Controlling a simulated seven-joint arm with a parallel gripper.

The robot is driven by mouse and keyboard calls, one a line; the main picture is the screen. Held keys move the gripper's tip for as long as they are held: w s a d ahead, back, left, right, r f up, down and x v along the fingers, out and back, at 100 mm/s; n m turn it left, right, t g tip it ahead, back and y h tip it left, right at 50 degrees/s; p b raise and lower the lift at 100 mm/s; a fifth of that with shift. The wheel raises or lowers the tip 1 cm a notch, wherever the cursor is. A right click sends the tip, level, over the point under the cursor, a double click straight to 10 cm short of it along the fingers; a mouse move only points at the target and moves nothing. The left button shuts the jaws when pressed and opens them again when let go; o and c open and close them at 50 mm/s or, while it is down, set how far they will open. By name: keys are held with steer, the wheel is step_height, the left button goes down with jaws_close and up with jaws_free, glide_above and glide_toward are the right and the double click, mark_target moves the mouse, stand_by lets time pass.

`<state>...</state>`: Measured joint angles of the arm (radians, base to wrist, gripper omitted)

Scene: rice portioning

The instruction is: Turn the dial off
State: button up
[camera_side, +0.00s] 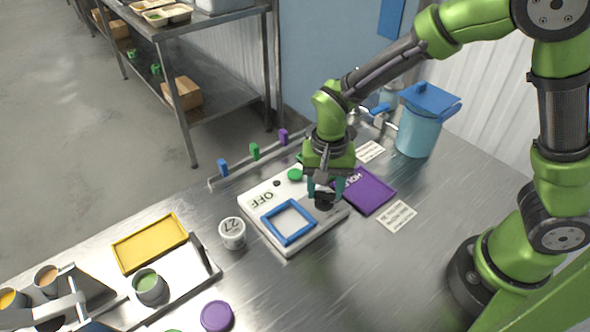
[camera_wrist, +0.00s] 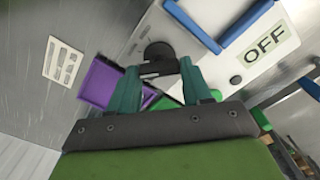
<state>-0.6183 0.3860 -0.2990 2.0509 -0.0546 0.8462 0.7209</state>
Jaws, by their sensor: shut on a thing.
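A white panel (camera_side: 268,228) lies on the steel table, with a printed OFF label (camera_side: 262,200) at its left; the label also shows in the wrist view (camera_wrist: 264,46). A black dial (camera_side: 324,202) is at the panel's right side, and in the wrist view it is a dark round knob (camera_wrist: 160,50) with a bar. My gripper (camera_side: 326,188) points down over the dial, its teal fingers shut on it. In the wrist view the fingers (camera_wrist: 160,70) stand on either side of the dial's bar. The dial's pointing direction is hard to tell.
A white cup marked 27 (camera_side: 232,233) stands left. A blue lidded container (camera_side: 418,135) stands behind. The front right table is clear.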

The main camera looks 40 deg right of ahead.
mark_target(324, 191)
steer(key=n, duration=0.6)
steer(key=shift+w+n, duration=0.1)
steer(key=shift+n, duration=0.2)
steer(key=n, duration=0.5)
steer(key=shift+a+n, duration=0.15)
steer(key=shift+n, duration=0.15)
steer(key=o, duration=1.1)
steer(key=shift+c, duration=0.2)
steer(key=shift+r, duration=0.1)
step_height(324, 191, up, 17)
